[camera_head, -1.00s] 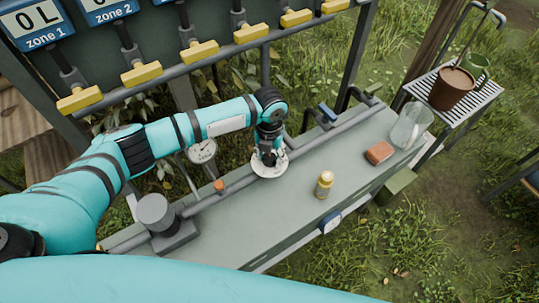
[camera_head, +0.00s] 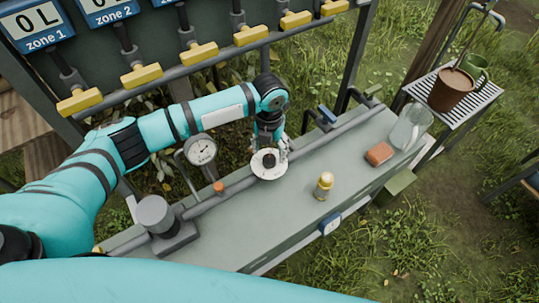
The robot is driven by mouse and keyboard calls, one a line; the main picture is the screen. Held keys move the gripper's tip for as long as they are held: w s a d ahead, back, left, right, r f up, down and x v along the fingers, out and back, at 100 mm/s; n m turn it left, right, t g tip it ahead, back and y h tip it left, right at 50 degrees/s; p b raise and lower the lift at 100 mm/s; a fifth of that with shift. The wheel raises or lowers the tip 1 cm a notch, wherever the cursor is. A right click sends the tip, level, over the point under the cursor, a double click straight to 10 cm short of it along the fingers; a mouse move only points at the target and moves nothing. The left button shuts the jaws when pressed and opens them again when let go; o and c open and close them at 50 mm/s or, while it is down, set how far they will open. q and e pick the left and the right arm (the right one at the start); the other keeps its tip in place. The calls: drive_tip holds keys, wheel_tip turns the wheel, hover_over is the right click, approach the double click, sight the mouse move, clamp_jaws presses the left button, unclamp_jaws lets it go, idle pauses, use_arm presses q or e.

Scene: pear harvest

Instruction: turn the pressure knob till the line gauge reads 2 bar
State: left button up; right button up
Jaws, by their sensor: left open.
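The pressure knob (camera_head: 269,160) is a dark cap on a round white dial, set on the grey pipe along the bench. My left gripper (camera_head: 271,146) is open at the far side of the knob, its fingers apart and close above the dial; I cannot tell whether a finger touches it. The line gauge (camera_head: 201,149) is a round white face left of the knob, clear of my arm. Its needle and numbers are too small to read. My right gripper is out of view.
The bench (camera_head: 300,205) also bears a yellow-capped bottle (camera_head: 324,186), a brown block (camera_head: 379,153), a clear jar (camera_head: 411,125) and a grey cylinder (camera_head: 155,214). A rail with several yellow handles (camera_head: 199,52) runs behind. A slatted stand (camera_head: 462,97) is at right.

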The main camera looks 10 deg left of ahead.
sight(269, 158)
use_arm(q)
wheel_tip(269, 158, up, 8)
idle(0.7)
